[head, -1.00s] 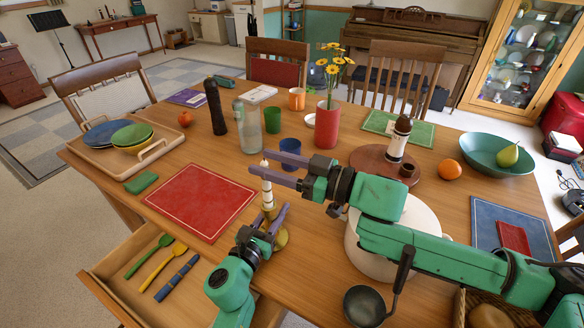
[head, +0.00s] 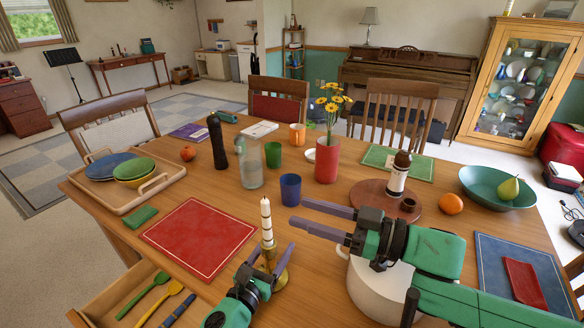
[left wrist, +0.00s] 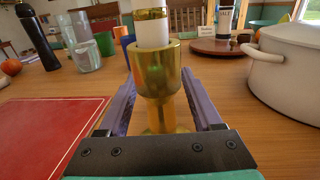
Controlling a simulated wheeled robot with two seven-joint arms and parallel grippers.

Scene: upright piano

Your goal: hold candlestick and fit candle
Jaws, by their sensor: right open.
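The candle (head: 267,224), white with gold bands, stands upright in the top of the brass candlestick (head: 279,277). In the left wrist view the candle's lower part (left wrist: 152,32) sits in the candlestick's cup (left wrist: 158,75). My left gripper (head: 272,248) has its fingers on both sides of the candlestick, close against it below the cup, and appears shut on it. My right gripper (head: 322,220) is open and empty, its fingers pointing left, to the right of the candle and apart from it. The candlestick's foot is partly hidden by my left gripper.
A white pot (head: 372,290) stands under my right arm. A blue cup (head: 290,190), a glass bottle (head: 250,165) and a red vase (head: 327,158) stand behind the candle. A red placemat (head: 198,237) lies to the left. An open drawer (head: 110,285) juts out at front left.

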